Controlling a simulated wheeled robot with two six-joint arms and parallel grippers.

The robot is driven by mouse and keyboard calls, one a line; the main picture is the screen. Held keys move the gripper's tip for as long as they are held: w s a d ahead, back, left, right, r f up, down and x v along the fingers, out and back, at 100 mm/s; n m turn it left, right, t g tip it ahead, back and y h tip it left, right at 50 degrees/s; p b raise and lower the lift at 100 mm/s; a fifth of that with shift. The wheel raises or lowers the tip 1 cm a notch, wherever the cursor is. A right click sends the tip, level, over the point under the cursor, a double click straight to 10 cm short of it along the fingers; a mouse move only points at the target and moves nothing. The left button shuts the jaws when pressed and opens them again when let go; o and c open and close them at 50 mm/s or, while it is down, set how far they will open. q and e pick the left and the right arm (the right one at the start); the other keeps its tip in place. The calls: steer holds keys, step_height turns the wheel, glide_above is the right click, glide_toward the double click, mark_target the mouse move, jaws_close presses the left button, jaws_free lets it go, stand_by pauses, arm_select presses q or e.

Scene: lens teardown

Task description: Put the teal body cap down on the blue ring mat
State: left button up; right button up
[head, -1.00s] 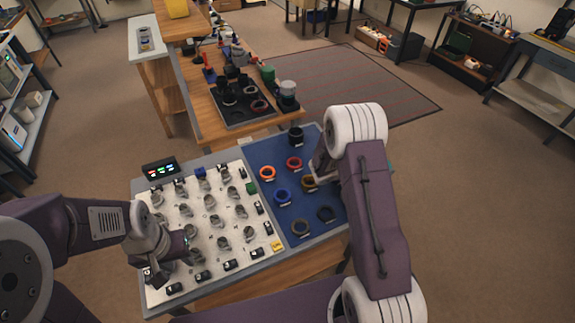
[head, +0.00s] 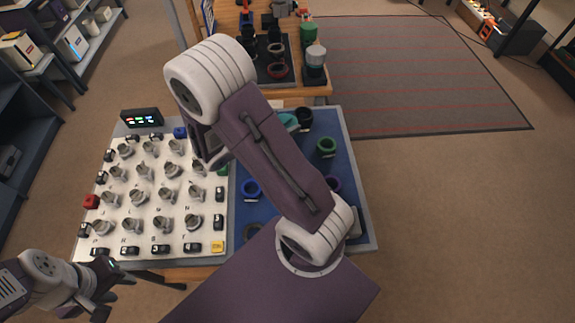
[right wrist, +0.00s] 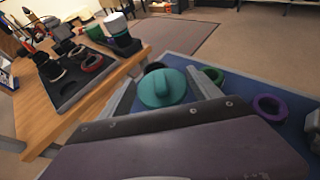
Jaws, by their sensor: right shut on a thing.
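The teal body cap (right wrist: 163,92) is a round disc with a raised bar across its top. In the right wrist view it sits between the two fingers of my right gripper (right wrist: 166,80), which is shut on it. In the head view part of the cap (head: 288,121) shows beside my right arm, over the far part of the blue ring mat (head: 347,150). That arm hides the right fingers there. I cannot tell whether the cap touches the mat. My left gripper (head: 112,277) is low at the left, in front of the white board; its jaw opening is unclear.
The mat carries a black ring (head: 304,118), a green ring (head: 326,147), a blue ring (head: 251,188) and a purple ring (head: 333,184). The white board (head: 150,222) with several grey pegs lies left of the mat. A wooden table (head: 300,92) with a dark tray (head: 272,72) stands beyond.

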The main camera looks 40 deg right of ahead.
steer(key=shift+w+a+f, duration=0.1)
steer(key=shift+w+a, duration=0.1)
steer(key=shift+a, duration=0.2)
steer(key=w+f, duration=0.2)
steer(key=w, duration=0.2)
steer(key=w+f, duration=0.2)
steer(key=w, duration=0.1)
steer(key=w+d+f, duration=0.1)
steer(key=w+f, duration=0.2)
steer(key=w, duration=0.1)
steer(key=shift+w+b, duration=0.3)
steer(key=shift+b, duration=0.1)
step_height(320, 180, down, 3)
steer(key=shift+f, duration=0.55)
steer(key=shift+f+b, duration=0.15)
steer(key=shift+b, duration=0.25)
steer(key=o, duration=1.3)
